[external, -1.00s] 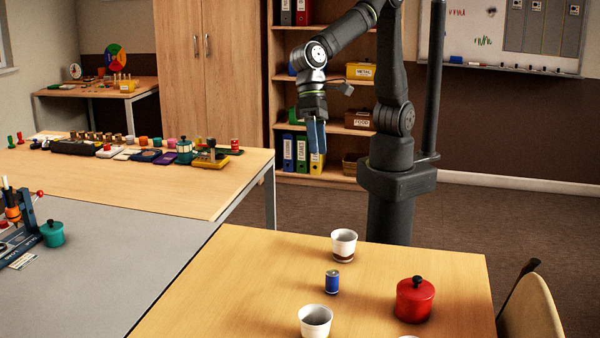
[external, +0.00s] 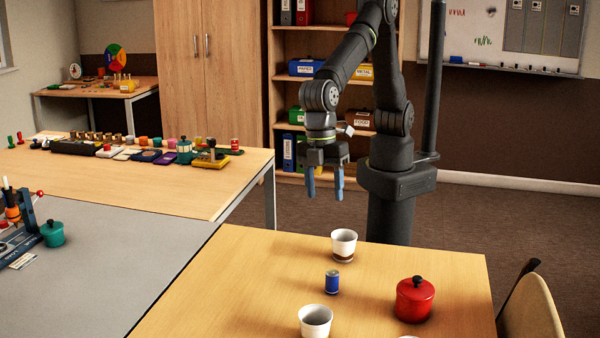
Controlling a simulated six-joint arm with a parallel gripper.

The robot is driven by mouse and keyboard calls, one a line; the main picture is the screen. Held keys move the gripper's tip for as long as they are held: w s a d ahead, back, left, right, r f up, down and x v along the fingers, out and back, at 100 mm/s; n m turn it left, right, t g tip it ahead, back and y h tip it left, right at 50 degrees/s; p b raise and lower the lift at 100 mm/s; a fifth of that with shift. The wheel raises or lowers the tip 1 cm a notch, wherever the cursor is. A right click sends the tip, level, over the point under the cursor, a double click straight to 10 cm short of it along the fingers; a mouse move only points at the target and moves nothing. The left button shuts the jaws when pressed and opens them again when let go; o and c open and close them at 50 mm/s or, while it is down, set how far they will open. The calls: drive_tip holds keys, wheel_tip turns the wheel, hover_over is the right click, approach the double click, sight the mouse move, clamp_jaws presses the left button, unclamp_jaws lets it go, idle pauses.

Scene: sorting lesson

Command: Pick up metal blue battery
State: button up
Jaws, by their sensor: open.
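The blue battery (external: 332,282) stands upright on the light wooden table, a small blue cylinder with a metal-coloured top. My gripper (external: 325,194) points down with its two blue fingers apart and nothing between them. It is in the air above and beyond the battery, well clear of the table top. Nothing hides the battery.
A white cup with a brown band (external: 343,246) stands just behind the battery, and another white cup (external: 316,320) in front of it. A red lidded pot (external: 414,298) stands to the right. The wooden table (external: 230,290) is bare left of the battery.

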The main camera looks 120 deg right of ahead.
sight(333, 271)
drive_tip(key=a+f+n, duration=0.1)
drive_tip(key=f+n, duration=0.1)
drive_tip(key=f, duration=0.3)
drive_tip(key=a+f+n+h, duration=0.1)
drive_tip(key=a+f+n, duration=0.1)
drive_tip(key=f, duration=0.4)
drive_tip(key=a+f+n, duration=0.2)
drive_tip(key=f+n, duration=0.2)
drive_tip(key=f, duration=0.2)
drive_tip(key=shift+w+f+h, duration=0.2)
drive_tip(key=shift+w+h, duration=0.1)
drive_tip(key=shift+s+d+f, duration=0.1)
drive_tip(key=shift+f, duration=1.25)
drive_tip(key=shift+s+d+f, duration=0.1)
drive_tip(key=shift+f, duration=1.2)
drive_tip(key=shift+c, duration=0.4)
drive_tip(key=shift+a, duration=0.1)
drive_tip(key=c, duration=1)
